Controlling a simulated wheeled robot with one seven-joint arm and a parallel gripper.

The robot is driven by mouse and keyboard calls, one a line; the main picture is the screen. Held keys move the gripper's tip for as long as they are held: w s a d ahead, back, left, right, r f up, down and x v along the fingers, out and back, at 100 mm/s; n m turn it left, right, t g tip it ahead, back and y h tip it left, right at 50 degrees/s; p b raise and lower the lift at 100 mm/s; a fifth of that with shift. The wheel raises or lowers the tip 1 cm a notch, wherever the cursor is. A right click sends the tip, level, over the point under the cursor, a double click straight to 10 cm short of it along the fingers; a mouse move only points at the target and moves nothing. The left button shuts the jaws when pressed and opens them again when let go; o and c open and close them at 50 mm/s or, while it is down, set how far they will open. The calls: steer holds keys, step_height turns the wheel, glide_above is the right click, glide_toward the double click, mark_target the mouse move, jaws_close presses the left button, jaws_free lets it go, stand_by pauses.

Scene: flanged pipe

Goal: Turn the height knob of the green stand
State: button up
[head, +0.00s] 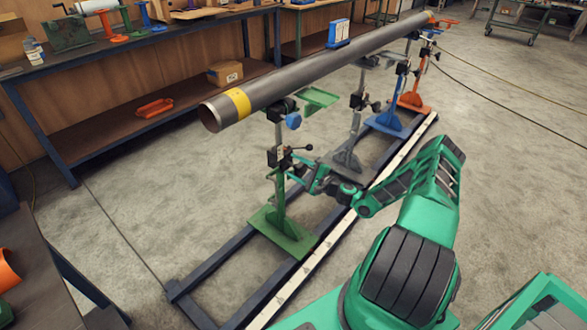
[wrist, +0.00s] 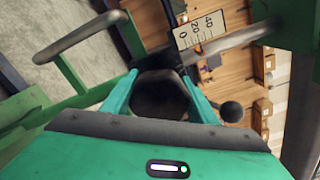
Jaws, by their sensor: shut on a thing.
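The green stand (head: 279,205) is the nearest in a row under the long pipe, with its base plate (head: 283,236) on the dark rail frame. My gripper (head: 308,181) is at the middle of its post, on the right side, below a lever with a black ball end. In the wrist view, the two teal fingers of my gripper (wrist: 160,98) are shut on a dark round knob (wrist: 160,92), one finger on each side. A white scale plate (wrist: 201,31) marked 0, 20, 40 sits just beyond the knob. In the head view the knob is mostly hidden by my gripper.
The grey pipe (head: 325,64) with a yellow band rests across the stands. Grey (head: 348,160), blue (head: 391,122) and orange (head: 411,101) stands follow behind. The black ball (wrist: 231,111) of the lever is close to my right finger. Open concrete floor lies to the right.

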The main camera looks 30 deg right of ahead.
steer(key=shift+d+f, duration=0.15)
steer(key=shift+f, duration=0.1)
steer(key=o, duration=1)
steer(key=shift+o, duration=0.2)
steer(key=shift+r, duration=0.1)
steer(key=v, duration=1)
steer(key=shift+s, duration=0.4)
